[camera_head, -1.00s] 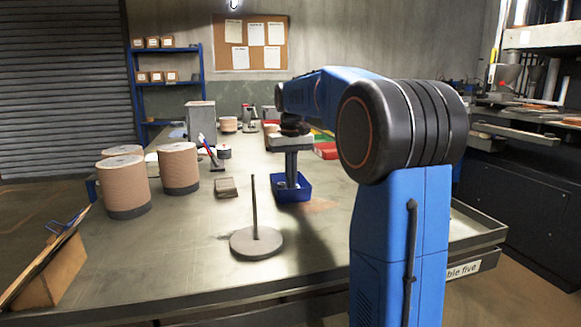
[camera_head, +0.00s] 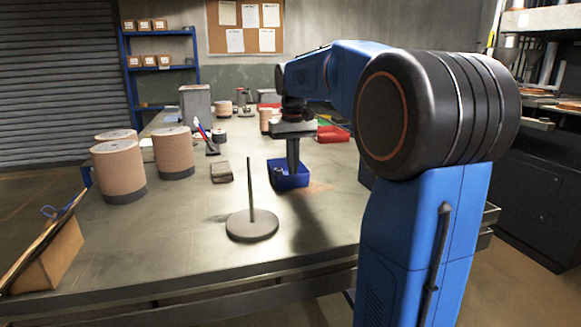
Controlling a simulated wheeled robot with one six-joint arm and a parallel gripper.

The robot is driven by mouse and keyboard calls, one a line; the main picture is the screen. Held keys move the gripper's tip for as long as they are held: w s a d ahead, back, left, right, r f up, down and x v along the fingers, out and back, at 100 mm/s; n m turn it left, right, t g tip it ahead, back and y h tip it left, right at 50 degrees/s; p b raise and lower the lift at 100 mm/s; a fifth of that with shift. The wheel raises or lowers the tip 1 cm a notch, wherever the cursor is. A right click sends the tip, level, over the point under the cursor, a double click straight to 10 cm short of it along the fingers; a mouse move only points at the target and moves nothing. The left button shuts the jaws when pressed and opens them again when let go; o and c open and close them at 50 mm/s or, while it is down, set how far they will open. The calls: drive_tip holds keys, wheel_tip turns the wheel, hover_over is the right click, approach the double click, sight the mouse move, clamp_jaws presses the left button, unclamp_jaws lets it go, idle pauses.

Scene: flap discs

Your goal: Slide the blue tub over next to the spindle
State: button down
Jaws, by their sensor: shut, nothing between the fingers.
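The blue tub (camera_head: 291,182) is a small open box on the workbench, behind and a little right of the spindle. The spindle (camera_head: 251,224) is a thin upright rod on a round grey base, near the front of the bench. A clear gap of bench lies between the two. My gripper (camera_head: 293,170) points down with its fingers shut together, their tips at or inside the tub's opening. The fingers hide part of the tub's inside, so I cannot tell whether they touch a wall.
A small brown block (camera_head: 222,172) lies left of the tub. Large tan disc stacks (camera_head: 119,172) stand at the left. A red tray (camera_head: 333,134) is behind, right of my gripper. A wooden stand (camera_head: 50,258) sits at the front left corner. Bench around the spindle is clear.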

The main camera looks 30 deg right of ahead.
drive_tip(key=s+a, duration=0.1)
drive_tip(key=s, duration=0.5)
drive_tip(key=s+a, duration=0.2)
drive_tip(key=s, duration=0.5)
drive_tip(key=s+a, duration=0.2)
drive_tip(key=s, duration=0.5)
drive_tip(key=shift+s, duration=0.2)
drive_tip(key=shift+w+d, duration=0.1)
drive_tip(key=shift+w, duration=0.5)
drive_tip(key=w, duration=0.2)
drive_tip(key=w+r, duration=0.1)
drive_tip(key=shift+d, duration=0.4)
wheel_tip(320, 180, up, 9)
drive_tip(key=shift+s, duration=0.15)
drive_tip(key=shift+s, duration=0.1)
